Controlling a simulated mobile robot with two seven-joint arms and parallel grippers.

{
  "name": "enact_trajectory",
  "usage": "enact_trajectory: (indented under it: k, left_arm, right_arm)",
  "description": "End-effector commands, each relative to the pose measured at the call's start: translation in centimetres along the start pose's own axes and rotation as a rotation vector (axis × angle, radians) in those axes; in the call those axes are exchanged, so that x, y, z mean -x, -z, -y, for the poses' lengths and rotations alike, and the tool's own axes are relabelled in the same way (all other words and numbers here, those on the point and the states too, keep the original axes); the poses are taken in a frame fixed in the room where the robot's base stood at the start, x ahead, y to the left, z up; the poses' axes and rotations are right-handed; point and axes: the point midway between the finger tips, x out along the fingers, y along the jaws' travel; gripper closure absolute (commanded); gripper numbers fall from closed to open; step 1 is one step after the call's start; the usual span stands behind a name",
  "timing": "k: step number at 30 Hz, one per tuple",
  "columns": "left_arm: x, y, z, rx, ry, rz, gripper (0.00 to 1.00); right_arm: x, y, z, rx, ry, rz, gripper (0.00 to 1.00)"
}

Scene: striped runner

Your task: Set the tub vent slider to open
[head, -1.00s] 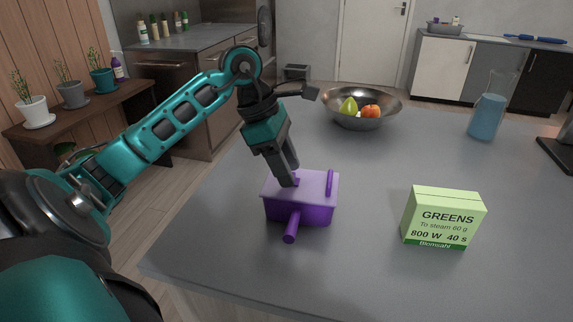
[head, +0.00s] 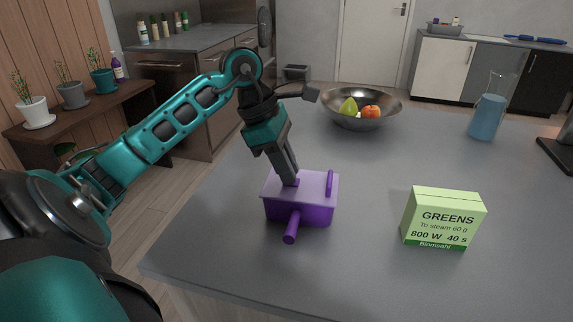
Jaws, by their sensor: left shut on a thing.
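A purple tub (head: 310,212) with a paler lid (head: 312,182) sits on the grey counter. A round handle (head: 291,227) sticks out from its front, and a raised purple bar (head: 330,183) stands at the lid's right. My left gripper (head: 291,182) comes down from above onto the lid's left part. It is shut on the small purple vent slider (head: 295,183), which its fingers mostly hide. The slider's exact setting cannot be told. My right gripper is not in view.
A green GREENS box (head: 442,218) stands right of the tub. A metal bowl with fruit (head: 361,108) and a jug of blue liquid (head: 489,108) stand farther back. The counter (head: 370,260) is clear between tub and box.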

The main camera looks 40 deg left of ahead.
Motion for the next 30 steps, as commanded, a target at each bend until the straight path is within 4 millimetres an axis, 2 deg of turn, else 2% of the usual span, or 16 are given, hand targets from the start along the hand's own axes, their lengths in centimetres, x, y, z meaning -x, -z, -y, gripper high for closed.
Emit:
enact_trajectory:
  k: [7, 18, 27, 28, 30]
  left_arm:
    - [0.0, -0.2, 0.0, -0.001, -0.001, 0.001, 1.00]
    - [-1.0, -2.7, 0.0, 0.000, -0.001, 0.001, 1.00]
    - [-1.1, -2.8, 0.0, 0.001, -0.001, 0.002, 1.00]
    - [-1.1, -2.8, 0.0, 0.000, -0.001, 0.002, 0.82]
    - [-1.1, -2.8, 0.0, 0.000, -0.001, 0.001, 0.75]
  right_arm:
    - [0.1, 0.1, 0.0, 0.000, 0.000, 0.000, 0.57]
    - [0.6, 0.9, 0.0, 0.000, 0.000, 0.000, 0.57]
    - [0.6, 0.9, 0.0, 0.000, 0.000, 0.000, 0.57]
    - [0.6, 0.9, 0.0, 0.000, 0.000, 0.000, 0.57]
    - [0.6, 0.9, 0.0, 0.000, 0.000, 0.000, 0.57]
